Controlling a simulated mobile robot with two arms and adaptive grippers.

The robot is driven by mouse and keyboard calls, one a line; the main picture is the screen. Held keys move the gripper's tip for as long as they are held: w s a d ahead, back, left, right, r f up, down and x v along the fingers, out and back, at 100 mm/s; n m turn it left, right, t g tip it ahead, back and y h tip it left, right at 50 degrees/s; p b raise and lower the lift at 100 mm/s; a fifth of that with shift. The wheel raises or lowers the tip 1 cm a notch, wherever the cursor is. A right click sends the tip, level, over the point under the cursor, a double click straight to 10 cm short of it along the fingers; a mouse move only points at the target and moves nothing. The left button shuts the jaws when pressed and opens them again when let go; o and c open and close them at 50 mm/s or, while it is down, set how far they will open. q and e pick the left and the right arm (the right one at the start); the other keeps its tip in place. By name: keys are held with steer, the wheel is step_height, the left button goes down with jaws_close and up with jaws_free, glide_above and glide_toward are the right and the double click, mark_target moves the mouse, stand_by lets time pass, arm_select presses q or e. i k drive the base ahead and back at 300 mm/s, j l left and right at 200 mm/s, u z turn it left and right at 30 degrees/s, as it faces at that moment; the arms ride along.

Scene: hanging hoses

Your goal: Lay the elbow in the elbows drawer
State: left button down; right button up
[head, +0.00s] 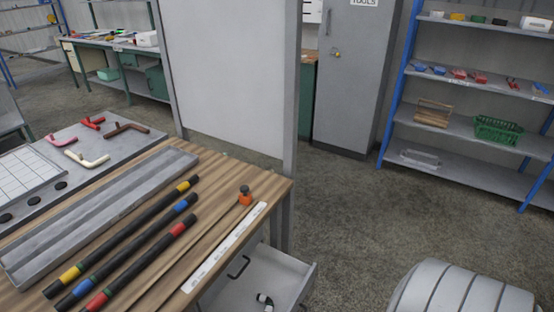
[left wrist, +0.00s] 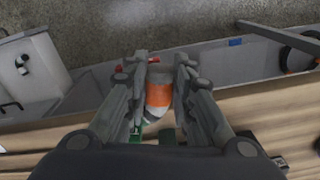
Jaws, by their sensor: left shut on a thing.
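My left gripper (left wrist: 160,72) shows only in the left wrist view. It is shut on a pale grey-white piece with an orange band (left wrist: 159,96). The fingers hide much of the piece, so I cannot tell its full shape. An open pale drawer (head: 302,280) juts from the wooden bench at the bottom of the head view. A small black-and-white elbow-like piece (head: 265,300) lies in it. An open drawer (left wrist: 42,62) with a small dark-and-white piece (left wrist: 22,64) also shows in the left wrist view. My right gripper is not in view.
The wooden bench (head: 270,184) carries several black hoses with coloured bands (head: 140,240), a grey channel (head: 100,210) and a thin rod with an orange end (head: 245,197). Coloured angled pieces (head: 88,160) lie on a grey surface behind. A white panel (head: 230,75) rises behind the bench.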

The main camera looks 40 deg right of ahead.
mark_target(282, 289)
steer(key=l+z, duration=0.15)
steer(key=l, duration=0.4)
steer(key=l+z, duration=0.15)
steer(key=l, duration=0.35)
steer(key=i+l+z, duration=0.15)
steer(key=l, duration=0.4)
steer(key=i+l+z, duration=0.1)
steer(key=l, duration=0.4)
